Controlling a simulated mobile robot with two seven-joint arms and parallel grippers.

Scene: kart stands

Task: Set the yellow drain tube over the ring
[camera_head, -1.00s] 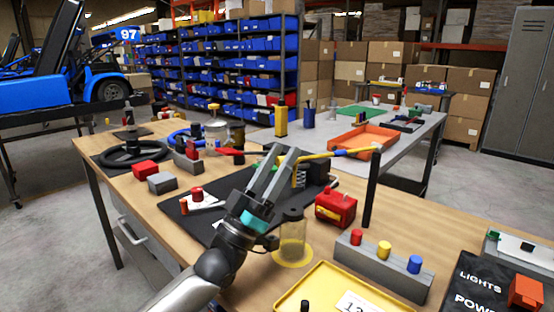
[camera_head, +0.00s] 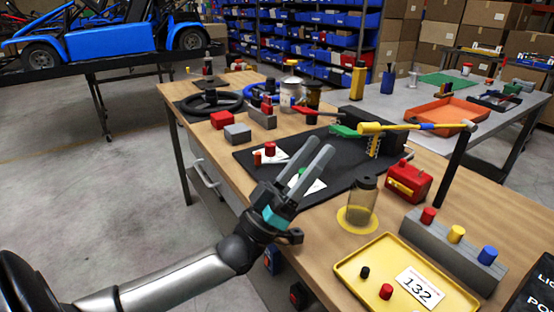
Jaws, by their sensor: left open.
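The yellow tube (camera_head: 395,128), with a blue section, lies roughly level, its right end at the top of a black post (camera_head: 455,160). Its left end is near a black block (camera_head: 376,117). A clear jar (camera_head: 362,198) stands on the mat-side bench on a flat yellow ring (camera_head: 345,221); I cannot tell whether this is the task's ring. My left gripper (camera_head: 321,144) is open and empty, with its two fingers apart, above the black mat (camera_head: 256,159). In the picture it is left of the tube and apart from it. My right gripper is not in view.
A red box (camera_head: 408,181), a grey block with coloured buttons (camera_head: 453,250) and a yellow tray (camera_head: 374,263) crowd the bench's near right. A red cylinder (camera_head: 270,148) and a green-handled thing (camera_head: 344,131) are near my fingers. Steering wheels (camera_head: 211,101) lie at the back left.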

